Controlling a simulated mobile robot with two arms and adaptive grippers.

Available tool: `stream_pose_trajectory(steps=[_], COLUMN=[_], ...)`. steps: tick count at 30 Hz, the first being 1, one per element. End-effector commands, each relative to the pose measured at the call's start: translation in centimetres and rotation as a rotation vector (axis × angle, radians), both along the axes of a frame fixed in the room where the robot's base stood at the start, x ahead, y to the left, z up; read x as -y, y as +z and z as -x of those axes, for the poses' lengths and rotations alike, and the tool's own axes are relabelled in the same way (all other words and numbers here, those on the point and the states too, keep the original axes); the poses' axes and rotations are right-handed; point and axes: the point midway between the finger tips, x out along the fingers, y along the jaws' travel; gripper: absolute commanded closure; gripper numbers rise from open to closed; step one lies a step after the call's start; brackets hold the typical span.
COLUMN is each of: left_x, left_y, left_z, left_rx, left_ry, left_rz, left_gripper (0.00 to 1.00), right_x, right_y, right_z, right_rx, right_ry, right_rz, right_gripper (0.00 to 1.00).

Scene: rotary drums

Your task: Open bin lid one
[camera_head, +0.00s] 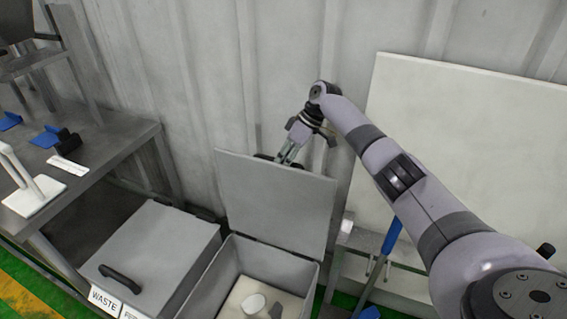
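Two grey bins stand side by side against the wall. The left bin's lid (160,247) lies closed, with a black handle (120,278) on top. The right bin's lid (277,204) stands upright at the bin's back edge, and the bin (213,285) is open. No number on either bin is readable. My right gripper (284,156) is at the top edge of the raised lid, with its fingertips partly hidden behind it. I cannot tell whether it touches the lid or is open or shut. My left gripper is not in view.
A "WASTE" label (104,299) is on the left bin's front. A grey table (95,172) stands left. A metal stand (350,270) with a blue-handled tool (391,236) is right. A corrugated wall (215,80) is close behind.

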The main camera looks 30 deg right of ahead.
Motion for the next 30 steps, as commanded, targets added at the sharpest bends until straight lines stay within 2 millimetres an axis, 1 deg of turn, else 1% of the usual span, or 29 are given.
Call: stream_pose_trajectory(steps=[1, 2, 10, 19, 22, 26, 30], left_x=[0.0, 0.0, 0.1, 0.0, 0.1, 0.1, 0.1], left_y=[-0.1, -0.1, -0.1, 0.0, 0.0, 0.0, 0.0], left_z=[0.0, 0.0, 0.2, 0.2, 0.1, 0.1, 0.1], left_rx=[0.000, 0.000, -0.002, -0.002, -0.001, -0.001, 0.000], left_ry=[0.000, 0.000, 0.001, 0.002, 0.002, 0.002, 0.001], left_rz=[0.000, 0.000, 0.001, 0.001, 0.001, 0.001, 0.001], left_gripper=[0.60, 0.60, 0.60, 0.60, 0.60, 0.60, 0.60], right_x=[0.0, 0.0, 0.0, 0.1, 0.4, 1.4, 2.8], right_y=[-1.2, -1.2, -0.7, -0.4, 0.3, 2.1, 4.8], right_z=[0.5, 0.5, 0.3, 0.2, 0.2, 0.5, 0.8], right_rx=[-0.023, -0.023, -0.013, -0.009, -0.005, -0.003, -0.004], right_ry=[0.004, 0.004, 0.001, 0.000, -0.001, -0.002, -0.002], right_rz=[0.010, 0.010, 0.006, 0.003, 0.003, 0.004, 0.003], right_gripper=[1.00, 0.79, 0.61, 0.60, 0.60, 0.60, 0.60])
